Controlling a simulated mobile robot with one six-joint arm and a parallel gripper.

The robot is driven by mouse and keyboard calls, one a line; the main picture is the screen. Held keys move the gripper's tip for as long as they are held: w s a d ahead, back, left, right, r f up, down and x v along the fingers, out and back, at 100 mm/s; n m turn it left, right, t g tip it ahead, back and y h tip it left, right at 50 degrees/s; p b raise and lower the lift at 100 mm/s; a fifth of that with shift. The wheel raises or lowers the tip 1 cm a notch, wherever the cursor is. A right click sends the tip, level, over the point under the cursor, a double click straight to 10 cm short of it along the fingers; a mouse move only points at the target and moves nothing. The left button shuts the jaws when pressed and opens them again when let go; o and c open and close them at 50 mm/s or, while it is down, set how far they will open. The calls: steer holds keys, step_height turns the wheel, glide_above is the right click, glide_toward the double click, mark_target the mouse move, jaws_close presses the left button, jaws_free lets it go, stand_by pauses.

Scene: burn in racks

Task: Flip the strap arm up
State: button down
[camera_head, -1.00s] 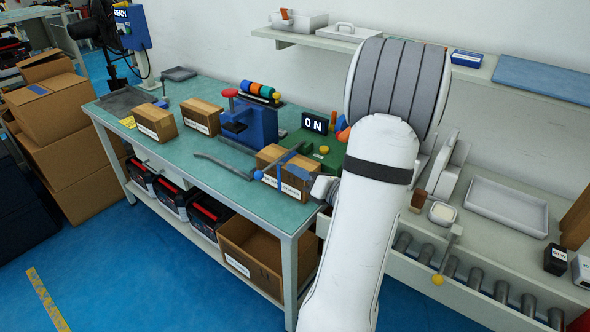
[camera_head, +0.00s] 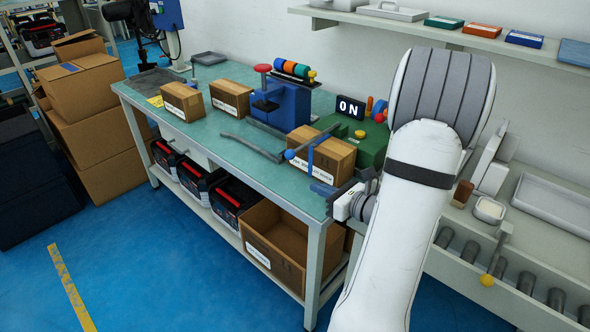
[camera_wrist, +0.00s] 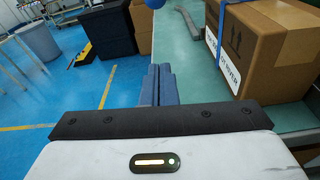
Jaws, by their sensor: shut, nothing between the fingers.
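The ball's lower edge shows at the top of the wrist view (camera_wrist: 154,3). My gripper (camera_head: 322,190) is at the bench's front edge, in front of and below the box, apart from the knob. In the wrist view its blue fingers (camera_wrist: 157,84) are together and empty, left of the box (camera_wrist: 264,45). The bar's far end is partly hidden behind the box.
A green machine (camera_head: 368,146) with an "ON" sign (camera_head: 350,107) stands behind the box. A grey curved bar (camera_head: 250,147) lies on the teal bench (camera_head: 215,130). A blue press (camera_head: 282,103) and more boxes stand farther left. Blue floor (camera_head: 150,270) is clear in front.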

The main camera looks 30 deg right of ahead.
steer(key=x, duration=0.9)
steer(key=shift+a, duration=0.2)
step_height(320, 180, up, 3)
steer(key=shift+w+d+r, duration=0.1)
steer(key=shift+w+d, duration=0.05)
steer(key=shift+d+r+p, duration=0.1)
steer(key=shift+r+p, duration=0.2)
steer(key=shift+r, duration=0.05)
steer(key=shift+r, duration=0.1)
